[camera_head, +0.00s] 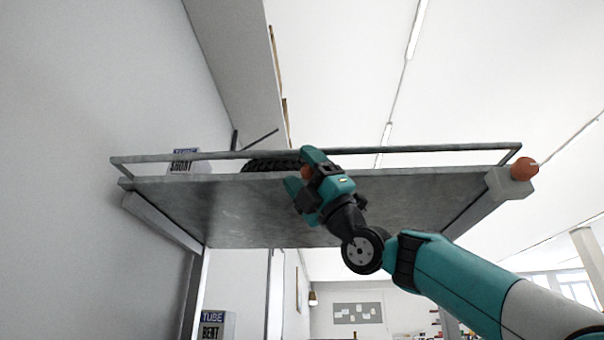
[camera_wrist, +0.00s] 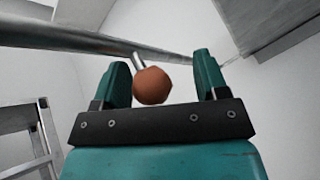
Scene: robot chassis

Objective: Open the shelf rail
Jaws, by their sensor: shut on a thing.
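The shelf rail (camera_head: 430,149) is a thin grey metal bar along the shelf's front edge, standing above the grey shelf board (camera_head: 240,205). It crosses the upper left of the wrist view (camera_wrist: 85,39). My gripper (camera_head: 300,172) is at the rail's middle, shut on an orange ball knob. The knob (camera_wrist: 152,86) has a short metal stem and sits between my two teal fingers in the wrist view. In the head view, my fingers partly hide the knob (camera_head: 306,173). The rail looks raised across the front of the shelf.
A black ribbed tyre (camera_head: 268,165) and a "TUBE SHORT" box (camera_head: 186,160) are on the shelf behind the rail. Another orange ball (camera_head: 524,168) is on a grey block at the shelf's right end. A "TUBE BENT" box (camera_head: 214,325) is below. A wall is at left.

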